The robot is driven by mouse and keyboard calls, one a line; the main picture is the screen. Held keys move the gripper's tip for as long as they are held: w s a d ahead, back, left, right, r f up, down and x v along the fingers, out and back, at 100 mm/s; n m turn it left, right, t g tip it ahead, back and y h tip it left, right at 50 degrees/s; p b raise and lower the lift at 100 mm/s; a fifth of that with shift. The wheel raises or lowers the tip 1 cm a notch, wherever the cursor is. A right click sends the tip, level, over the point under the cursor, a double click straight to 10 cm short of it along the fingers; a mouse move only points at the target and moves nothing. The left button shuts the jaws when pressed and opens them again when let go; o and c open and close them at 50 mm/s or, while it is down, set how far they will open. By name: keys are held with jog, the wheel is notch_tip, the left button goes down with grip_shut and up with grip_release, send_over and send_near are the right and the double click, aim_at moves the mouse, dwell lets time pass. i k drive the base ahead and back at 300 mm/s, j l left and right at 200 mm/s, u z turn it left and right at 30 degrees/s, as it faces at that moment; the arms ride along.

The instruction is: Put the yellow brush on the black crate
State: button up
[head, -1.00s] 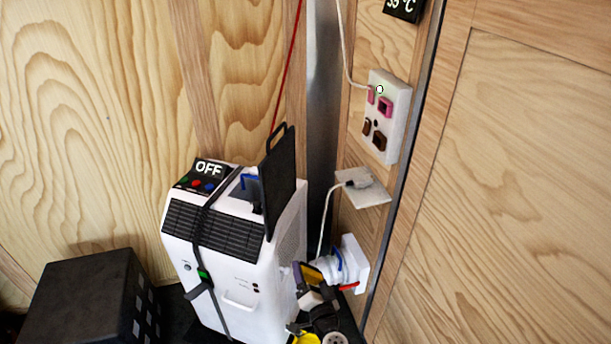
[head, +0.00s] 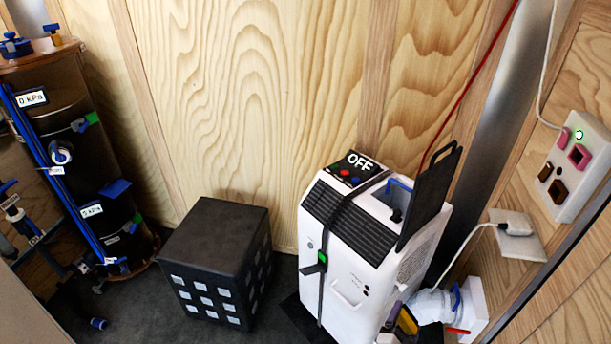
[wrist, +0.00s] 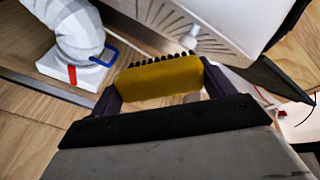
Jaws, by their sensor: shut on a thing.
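The yellow brush (wrist: 158,80) has dark bristles. My gripper (wrist: 160,85) is shut on it, with one dark finger at each end of the brush in the wrist view. In the head view a yellow part of the brush (head: 408,321) shows at the bottom, beside the white machine's lower right side. Most of my gripper is cut off or hidden there. The black crate (head: 218,232) stands on the dark floor left of the white machine, with pale squares on its sides. Its flat top is bare. The brush is well to the right of the crate, apart from it.
The white machine (head: 355,245), with an OFF display and a raised black panel (head: 428,200), stands between brush and crate. A white pipe fitting (head: 465,308) and wall sockets (head: 575,165) are at right. A dark tank with blue fittings (head: 75,140) stands at left.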

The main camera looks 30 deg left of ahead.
aim_at(211, 249)
jog(key=j+u, duration=0.5)
jog(key=i+j+u, duration=0.35)
jog(key=i+j, duration=0.15)
jog(key=i+j+u, duration=0.3)
jog(key=i, duration=0.25)
